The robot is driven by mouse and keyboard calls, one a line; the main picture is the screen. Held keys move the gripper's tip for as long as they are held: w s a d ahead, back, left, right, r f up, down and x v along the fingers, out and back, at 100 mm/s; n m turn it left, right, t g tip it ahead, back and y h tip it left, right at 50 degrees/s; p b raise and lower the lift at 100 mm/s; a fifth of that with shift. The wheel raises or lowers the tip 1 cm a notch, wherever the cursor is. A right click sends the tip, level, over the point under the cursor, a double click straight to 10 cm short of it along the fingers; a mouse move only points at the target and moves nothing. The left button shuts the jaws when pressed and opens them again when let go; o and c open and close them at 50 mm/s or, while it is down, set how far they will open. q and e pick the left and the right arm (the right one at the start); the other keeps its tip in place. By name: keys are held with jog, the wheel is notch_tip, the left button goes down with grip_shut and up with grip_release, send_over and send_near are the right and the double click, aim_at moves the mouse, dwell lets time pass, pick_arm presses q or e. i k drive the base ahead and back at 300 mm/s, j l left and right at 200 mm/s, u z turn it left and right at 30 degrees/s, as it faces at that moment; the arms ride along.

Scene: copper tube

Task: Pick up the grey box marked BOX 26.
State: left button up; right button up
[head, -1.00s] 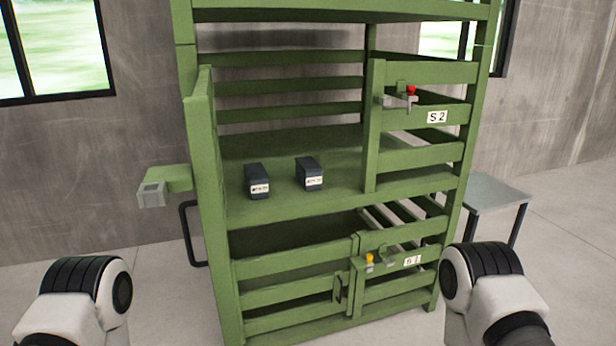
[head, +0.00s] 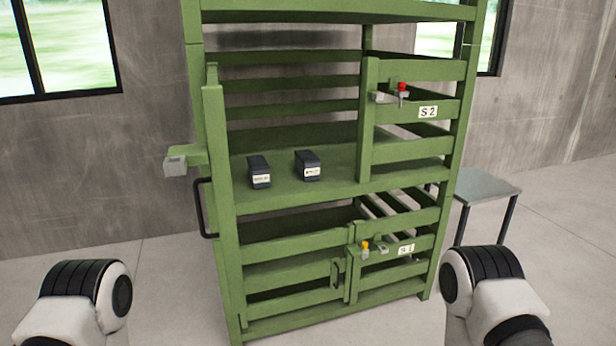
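Two small dark grey boxes with white labels stand on the middle shelf of a green slatted rack (head: 290,197). The left box (head: 259,172) and the right box (head: 308,166) stand apart, with a gap between them. Their label text is too small to read, so I cannot tell which is BOX 26. Parts of my two arms show at the lower left and lower right corners, well short of the rack. Neither gripper is in view.
The left upper gate (head: 213,200) of the rack stands open; the right gate marked S 2 (head: 428,112) is closed. The lower gates, one marked S 1 (head: 405,249), are closed. A small grey table (head: 486,187) stands at the right. The floor before the rack is clear.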

aim_at(307, 164)
jog(key=l+z, duration=0.1)
jog(key=z, duration=0.35)
jog(key=l+z, duration=0.1)
jog(key=z, duration=0.35)
jog(key=i+z, duration=0.1)
jog(key=z, duration=0.35)
jog(key=i+u, duration=0.15)
jog(key=i, duration=0.3)
jog(key=i+u, duration=0.1)
jog(key=i, duration=0.4)
jog(key=i+u, duration=0.15)
jog(key=i, duration=0.3)
jog(key=i+l+u, duration=0.15)
jog(key=i, duration=0.35)
jog(key=i+l+u, duration=0.1)
jog(key=i, duration=0.35)
jog(key=i+l+u, duration=0.15)
jog(key=i+l, duration=0.15)
jog(key=i, duration=0.15)
